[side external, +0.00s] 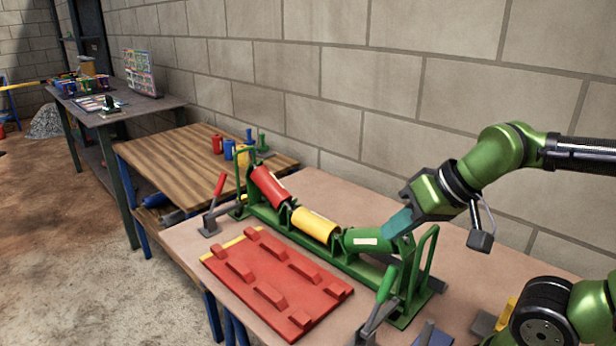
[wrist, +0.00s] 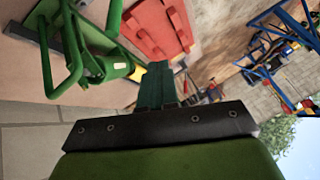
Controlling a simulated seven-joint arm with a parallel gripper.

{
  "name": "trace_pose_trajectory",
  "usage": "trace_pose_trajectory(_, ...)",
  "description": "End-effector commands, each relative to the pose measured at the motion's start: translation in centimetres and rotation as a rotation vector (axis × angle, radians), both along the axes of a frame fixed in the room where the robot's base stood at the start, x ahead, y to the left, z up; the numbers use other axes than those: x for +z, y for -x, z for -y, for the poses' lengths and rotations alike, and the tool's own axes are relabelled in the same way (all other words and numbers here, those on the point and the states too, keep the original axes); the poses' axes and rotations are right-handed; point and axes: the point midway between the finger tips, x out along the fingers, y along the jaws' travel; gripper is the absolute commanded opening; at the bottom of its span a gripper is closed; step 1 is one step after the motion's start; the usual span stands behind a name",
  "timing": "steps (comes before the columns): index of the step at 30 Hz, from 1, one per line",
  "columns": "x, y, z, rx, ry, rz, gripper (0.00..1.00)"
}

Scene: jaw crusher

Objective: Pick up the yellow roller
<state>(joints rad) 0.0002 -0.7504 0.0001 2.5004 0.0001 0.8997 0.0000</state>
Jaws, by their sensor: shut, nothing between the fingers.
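The yellow roller (side external: 314,225) lies in the middle of a green frame (side external: 262,213), between a red roller (side external: 270,186) and a green roller (side external: 362,240). It looks roughly level, tilting down a little toward the right. My gripper (side external: 395,224) is at the right end of the frame, above or beside the green roller's right end; I cannot tell whether it touches. Its teal fingers are together and empty, and they also show in the wrist view (wrist: 157,82).
A red ribbed plate (side external: 275,283) lies in front of the frame; it also shows in the wrist view (wrist: 158,25). Lever clamps with a red handle (side external: 219,185) and a green handle (side external: 387,283) stand beside the frame. A block wall runs behind. A wooden table (side external: 190,160) stands farther left.

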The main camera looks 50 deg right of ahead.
Motion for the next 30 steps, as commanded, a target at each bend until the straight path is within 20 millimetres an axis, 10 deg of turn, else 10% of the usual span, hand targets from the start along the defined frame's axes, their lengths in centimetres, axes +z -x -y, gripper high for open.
trace_pose_trajectory(8, 0.00, -0.01, 0.00, 0.000, 0.000, 0.000, 0.00)
trace_pose_trajectory(26, 0.00, 0.00, 0.00, 0.000, 0.000, 0.000, 0.89)
trace_pose_trajectory(30, 0.00, 0.00, 0.00, 0.000, 0.000, 0.000, 0.91)
